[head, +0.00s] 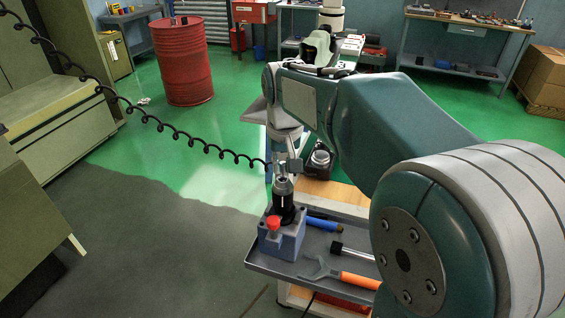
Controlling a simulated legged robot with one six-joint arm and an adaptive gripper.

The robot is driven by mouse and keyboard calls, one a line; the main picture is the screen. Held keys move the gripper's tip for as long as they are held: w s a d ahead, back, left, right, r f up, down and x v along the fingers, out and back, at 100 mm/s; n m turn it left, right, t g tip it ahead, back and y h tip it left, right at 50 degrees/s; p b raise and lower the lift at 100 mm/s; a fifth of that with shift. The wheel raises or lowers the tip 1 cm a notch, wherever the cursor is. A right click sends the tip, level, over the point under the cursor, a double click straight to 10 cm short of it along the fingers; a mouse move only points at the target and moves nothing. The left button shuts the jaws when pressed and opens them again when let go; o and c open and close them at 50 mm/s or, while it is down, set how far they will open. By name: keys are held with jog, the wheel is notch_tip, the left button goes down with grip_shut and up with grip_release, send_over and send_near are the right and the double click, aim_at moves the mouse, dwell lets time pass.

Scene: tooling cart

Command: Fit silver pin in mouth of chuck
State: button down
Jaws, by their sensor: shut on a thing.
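The chuck (284,205) stands upright in the head view, a black body with a silver top, set in a blue-grey block with a red knob (273,222). My gripper (284,166) points down just above the chuck's mouth, shut on the silver pin. The pin is small and mostly lost among the fingers. I cannot tell whether its lower end touches the mouth or is inside it.
The block sits on the cart's grey tray (262,265). A blue-handled tool (323,225), a black-headed tool (350,252) and an orange-handled wrench (355,280) lie to its right. A coiled black cable (150,119) hangs at left. A red barrel (182,62) stands behind.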

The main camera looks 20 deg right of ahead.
jog(key=shift+f, duration=0.2)
dwell(0.6)
jog(key=c, duration=0.5)
grip_release()
jog(key=shift+c, duration=0.2)
jog(key=shift+r, duration=0.1)
notch_tip(320, 180, up, 11)
jog(key=s, duration=0.1)
jog(key=s+f+t, duration=0.2)
jog(key=s+f, duration=0.4)
jog(key=s, duration=0.3)
jog(key=s+f+t, duration=0.2)
jog(key=s+f, duration=0.4)
jog(key=s, duration=0.4)
jog(key=shift+s+f+n, duration=0.2)
jog(key=shift+s+n, duration=0.1)
